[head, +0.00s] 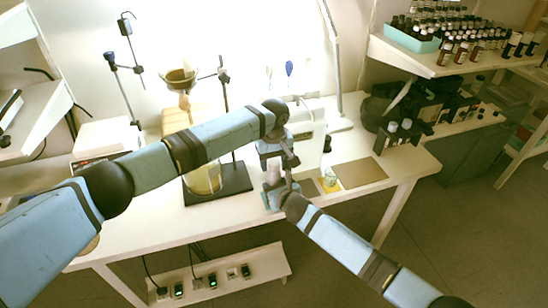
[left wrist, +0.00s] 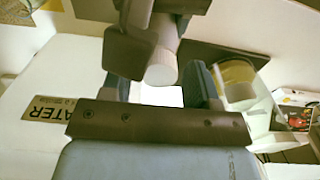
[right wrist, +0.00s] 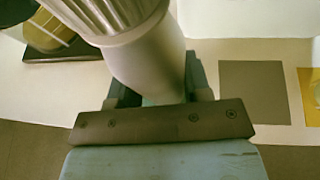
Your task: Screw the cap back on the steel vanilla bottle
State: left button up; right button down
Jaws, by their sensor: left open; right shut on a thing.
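The vanilla bottle, pale and smooth-sided (right wrist: 150,65), stands between the fingers of my right gripper (right wrist: 155,88), which is shut on it. A white ribbed cap (right wrist: 105,14) shows at the bottle's top in the right wrist view. How tightly it sits I cannot tell. In the left wrist view the white cap (left wrist: 162,70) is between the spread fingers of my left gripper (left wrist: 160,88), with dark blocks close around it. In the head view my left gripper (head: 274,152) is open above my right gripper (head: 280,190). The arms partly hide the bottle (head: 272,174).
A beaker of yellow liquid (head: 204,180) stands on a black stand base (head: 232,184) to the left. A small glass jar (head: 330,180) and a brown mat (head: 360,173) lie to the right.

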pick_arm(q)
jog(key=c, duration=0.9)
jog(key=o, duration=1)
jog(key=shift+c, duration=0.2)
jog(key=shift+r, duration=2.3)
jog(key=shift+c, duration=0.3)
